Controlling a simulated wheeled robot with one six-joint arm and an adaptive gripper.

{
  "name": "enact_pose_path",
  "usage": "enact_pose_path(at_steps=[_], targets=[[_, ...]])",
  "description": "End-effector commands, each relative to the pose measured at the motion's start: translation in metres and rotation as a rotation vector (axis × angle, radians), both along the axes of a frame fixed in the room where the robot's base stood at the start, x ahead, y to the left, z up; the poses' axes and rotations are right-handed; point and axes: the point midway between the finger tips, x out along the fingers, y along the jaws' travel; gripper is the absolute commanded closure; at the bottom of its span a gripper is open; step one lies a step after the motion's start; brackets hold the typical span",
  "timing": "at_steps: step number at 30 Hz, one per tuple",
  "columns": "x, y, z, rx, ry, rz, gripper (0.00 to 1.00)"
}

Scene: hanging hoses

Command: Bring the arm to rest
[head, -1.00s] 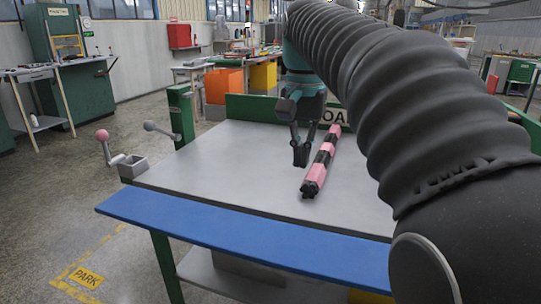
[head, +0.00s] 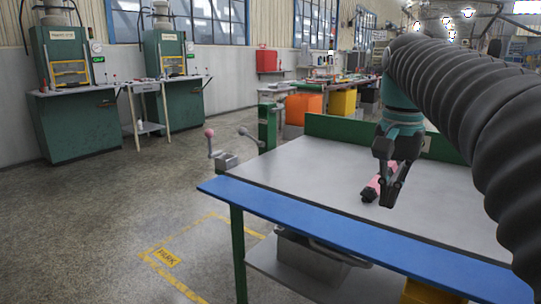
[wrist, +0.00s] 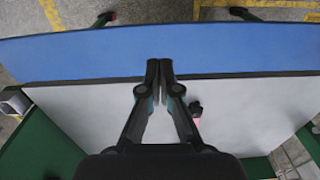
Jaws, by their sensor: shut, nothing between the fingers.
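My gripper (head: 387,203) is shut and empty, pointing down over the table's near part. In the wrist view its fingers (wrist: 166,66) meet over the boundary between the grey top and the blue edge. A pink and black hose piece (head: 369,193) lies on the grey table top (head: 310,165). In the head view it is mostly hidden behind my gripper. In the wrist view only its dark end (wrist: 196,108) and a bit of pink show, beside the right finger and apart from it.
The table has a blue front edge (head: 330,226) and a green post with levers (head: 267,127) at its left corner. Green machines (head: 75,95) stand along the back wall.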

Motion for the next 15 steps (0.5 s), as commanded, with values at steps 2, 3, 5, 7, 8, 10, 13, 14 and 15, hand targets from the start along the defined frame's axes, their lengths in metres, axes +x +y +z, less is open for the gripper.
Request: enact_pose_path(at_steps=[2,3,5,7,8,10,13,14,15], targets=[[-0.004,0.0,-0.005,-0.002,-0.012,0.015,1.0],[-0.007,0.0,-0.007,-0.002,-0.02,0.021,1.0],[-0.01,0.0,-0.01,-0.005,-0.031,0.033,1.0],[-0.015,0.001,-0.014,-0.009,-0.048,0.052,1.0],[-0.017,0.002,-0.017,-0.01,-0.054,0.061,1.0],[-0.022,0.005,-0.023,-0.014,-0.072,0.087,1.0],[-0.031,0.01,-0.033,-0.02,-0.103,0.13,1.0],[-0.034,0.012,-0.036,-0.023,-0.113,0.143,1.0],[-0.039,0.014,-0.042,-0.027,-0.128,0.165,1.0]])
